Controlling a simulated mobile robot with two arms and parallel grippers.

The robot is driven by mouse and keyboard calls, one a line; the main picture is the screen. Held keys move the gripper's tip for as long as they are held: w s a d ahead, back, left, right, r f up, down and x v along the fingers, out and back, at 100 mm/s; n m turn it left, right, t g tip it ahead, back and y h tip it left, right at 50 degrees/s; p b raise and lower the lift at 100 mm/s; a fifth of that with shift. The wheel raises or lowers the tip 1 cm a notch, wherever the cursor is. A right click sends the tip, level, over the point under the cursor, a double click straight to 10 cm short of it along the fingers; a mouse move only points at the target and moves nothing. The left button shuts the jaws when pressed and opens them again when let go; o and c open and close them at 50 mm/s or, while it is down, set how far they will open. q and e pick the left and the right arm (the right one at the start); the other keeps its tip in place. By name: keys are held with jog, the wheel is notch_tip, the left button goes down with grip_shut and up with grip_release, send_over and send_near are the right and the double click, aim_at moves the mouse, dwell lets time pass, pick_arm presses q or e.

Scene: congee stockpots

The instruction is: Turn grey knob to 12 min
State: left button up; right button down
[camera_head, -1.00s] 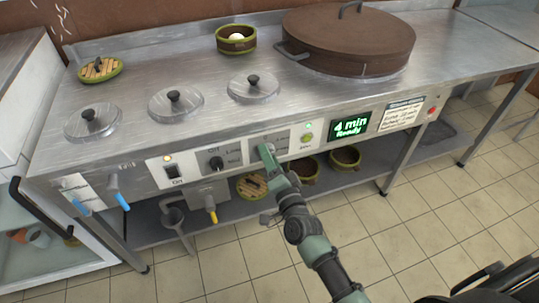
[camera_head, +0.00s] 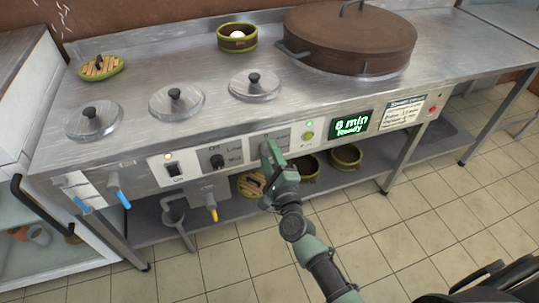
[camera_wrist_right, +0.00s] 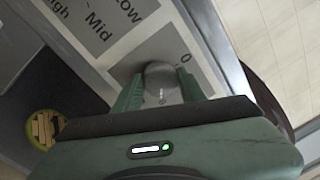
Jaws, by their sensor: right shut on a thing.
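The grey knob (camera_wrist_right: 162,82) sits between the fingers of my right gripper (camera_wrist_right: 160,92) in the right wrist view. In the head view my right gripper (camera_head: 270,155) reaches the front panel from below and mostly hides the knob. It is shut on the knob. The green display (camera_head: 350,126) to the right of it reads "8 min Ready", though the first digit is small and could be a 6. My left gripper is not in view.
A black knob (camera_head: 217,161) and a power switch (camera_head: 174,169) are to the left on the panel. A lit green button (camera_head: 308,136) is just right of my gripper. A large brown lidded pot (camera_head: 348,45) stands on the steel counter.

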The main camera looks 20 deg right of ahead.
jog(key=shift+m, duration=1)
jog(key=m, duration=0.5)
jog(key=shift+r+h, duration=0.15)
jog(key=shift+h, duration=0.15)
jog(key=shift+m, duration=0.6)
jog(key=shift+m+g, duration=0.3)
jog(key=shift+m, duration=0.6)
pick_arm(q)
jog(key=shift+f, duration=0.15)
pick_arm(e)
jog(key=shift+m, duration=0.5)
jog(key=c, duration=0.8)
grip_release()
jog(key=shift+c, duration=0.2)
